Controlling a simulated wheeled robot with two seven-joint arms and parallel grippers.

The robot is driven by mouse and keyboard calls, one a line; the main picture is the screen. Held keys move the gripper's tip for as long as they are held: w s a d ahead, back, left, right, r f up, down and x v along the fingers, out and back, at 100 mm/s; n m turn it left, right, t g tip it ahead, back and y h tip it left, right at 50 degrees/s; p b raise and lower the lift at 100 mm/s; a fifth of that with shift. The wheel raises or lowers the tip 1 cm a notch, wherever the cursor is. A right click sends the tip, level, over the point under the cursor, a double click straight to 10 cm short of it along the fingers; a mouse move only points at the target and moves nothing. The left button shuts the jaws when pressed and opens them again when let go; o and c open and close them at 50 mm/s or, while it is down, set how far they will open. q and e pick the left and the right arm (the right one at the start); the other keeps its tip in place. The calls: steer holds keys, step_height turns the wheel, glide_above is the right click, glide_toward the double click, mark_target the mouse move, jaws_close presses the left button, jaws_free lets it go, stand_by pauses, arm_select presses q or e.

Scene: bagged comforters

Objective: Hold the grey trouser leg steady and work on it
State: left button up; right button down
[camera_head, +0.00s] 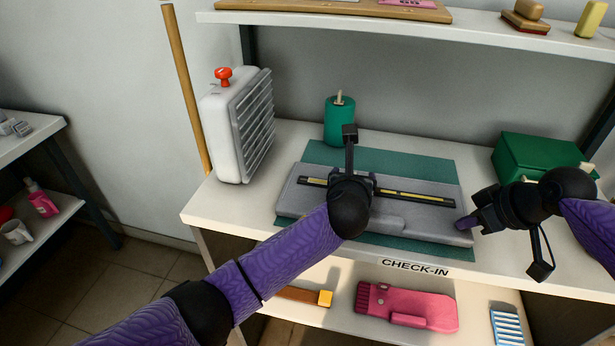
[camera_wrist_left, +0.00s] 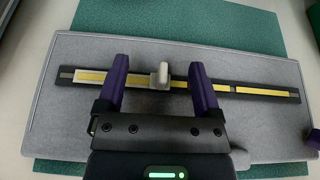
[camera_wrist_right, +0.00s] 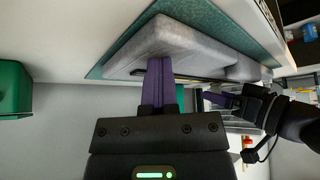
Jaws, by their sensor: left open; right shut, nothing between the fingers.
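The grey trouser leg (camera_head: 420,222) lies flat on a green mat on the bench. A dark strip with yellow along it (camera_wrist_left: 250,91) runs lengthwise across the leg. A small pale tab (camera_wrist_left: 161,75) stands on the strip. My left gripper (camera_wrist_left: 158,82) is open above the leg, its fingers on either side of the tab with gaps. The arm hides its fingertips in the head view. My right gripper (camera_head: 466,222) is shut and empty at the leg's right end. In the right wrist view its fingertips (camera_wrist_right: 158,66) overlap the leg's edge; I cannot tell if they press on it.
The green mat (camera_head: 370,157) shows around the leg. A white heater-like box (camera_head: 225,130) stands at the left, a green canister (camera_head: 339,122) behind, and a green box (camera_head: 540,160) at the right. A pink object (camera_head: 410,305) lies on the shelf below. An upper shelf (camera_head: 420,22) overhangs the back.

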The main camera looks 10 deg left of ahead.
arm_select(q)
steer(key=shift+v, duration=2.5)
arm_select(e)
steer(key=shift+s+d+f, duration=0.1)
steer(key=shift+d+f, duration=0.05)
steer(key=shift+f, duration=0.15)
steer(key=r+p, duration=0.7)
steer(key=shift+w+r, duration=0.2)
steer(key=shift+r, duration=0.1)
arm_select(q)
step_height(320, 180, up, 8)
arm_select(e)
steer(key=shift+f, duration=0.1)
arm_select(q)
steer(key=shift+d, duration=0.1)
